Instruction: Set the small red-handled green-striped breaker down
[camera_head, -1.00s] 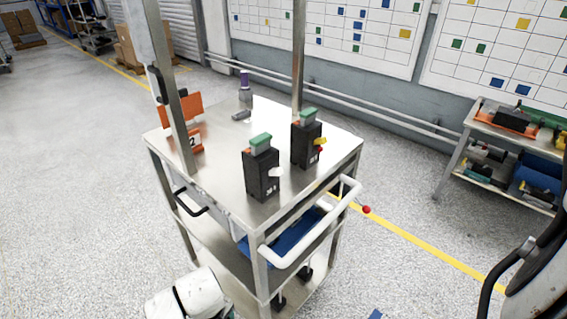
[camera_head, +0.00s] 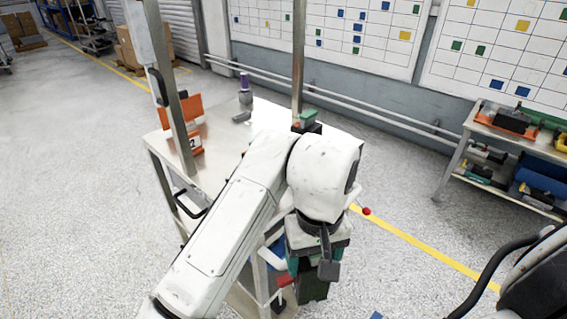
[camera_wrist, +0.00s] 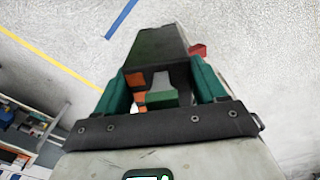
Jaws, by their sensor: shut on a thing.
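My gripper (camera_head: 306,268) is shut on a dark breaker (camera_head: 314,288) with a red handle (camera_head: 285,281). It is held in front of the steel cart's near end, apparently clear of the top. In the wrist view, the dark breaker (camera_wrist: 160,45) sits between my green fingers (camera_wrist: 160,88), its red handle (camera_wrist: 198,50) at the right. The steel cart top (camera_head: 222,142) is partly hidden by my arm. Another dark breaker with a green top (camera_head: 308,119) shows just behind my arm.
An orange stand with a "2" label (camera_head: 195,142) and a grey piece with a purple top (camera_head: 245,92) stand on the cart's far part. Cart posts rise at left and back. A stocked side shelf (camera_head: 515,125) stands at right. The left floor is clear.

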